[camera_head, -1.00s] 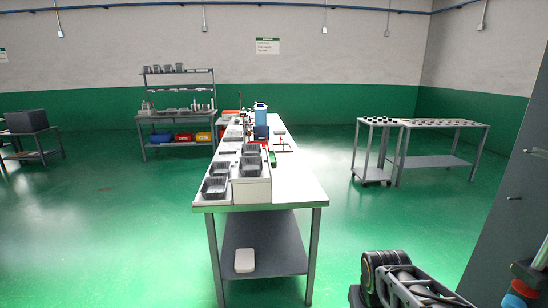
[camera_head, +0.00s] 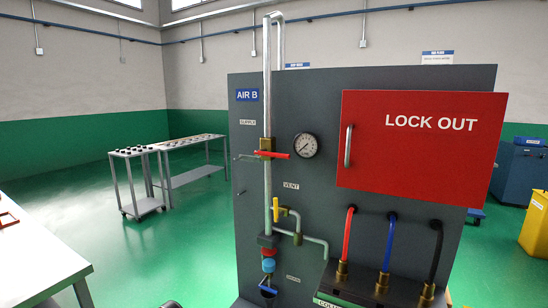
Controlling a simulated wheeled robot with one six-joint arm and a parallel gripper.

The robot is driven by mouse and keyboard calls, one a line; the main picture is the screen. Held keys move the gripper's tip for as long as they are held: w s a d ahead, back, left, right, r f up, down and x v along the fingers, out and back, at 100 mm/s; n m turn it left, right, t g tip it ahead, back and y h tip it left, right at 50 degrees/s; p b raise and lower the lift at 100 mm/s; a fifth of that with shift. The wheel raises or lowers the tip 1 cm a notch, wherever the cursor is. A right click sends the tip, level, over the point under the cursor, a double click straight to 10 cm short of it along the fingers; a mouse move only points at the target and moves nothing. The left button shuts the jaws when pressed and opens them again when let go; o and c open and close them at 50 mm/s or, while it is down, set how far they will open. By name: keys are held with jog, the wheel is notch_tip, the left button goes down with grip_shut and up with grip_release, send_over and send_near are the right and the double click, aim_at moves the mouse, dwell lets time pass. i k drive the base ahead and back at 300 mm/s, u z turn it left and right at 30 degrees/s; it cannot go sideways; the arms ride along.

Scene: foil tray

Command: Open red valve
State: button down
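The red valve (camera_head: 272,154) is in the head view, on the vertical supply pipe (camera_head: 267,90) at the left part of a dark grey panel. Its red lever lies nearly level, crosswise to the pipe, with its end pointing right, on a brass body. Below it, a yellow-handled vent valve (camera_head: 276,209) sits on a side branch, its handle upright. My gripper is not in view. Only a small dark piece, likely of my arm, shows at the bottom edge.
A red LOCK OUT box (camera_head: 420,138) with a grey handle and a pressure gauge (camera_head: 306,145) are right of the valve. Red, blue and black hoses (camera_head: 388,243) rise below it. A white table (camera_head: 35,255) stands at left. Green floor (camera_head: 170,250) between table and panel is clear.

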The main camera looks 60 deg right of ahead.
aim_at(271, 155)
jog(key=z, duration=1.15)
jog(key=k, duration=0.6)
jog(key=u, duration=0.7)
jog(key=i, duration=0.95)
jog(key=z, duration=0.35)
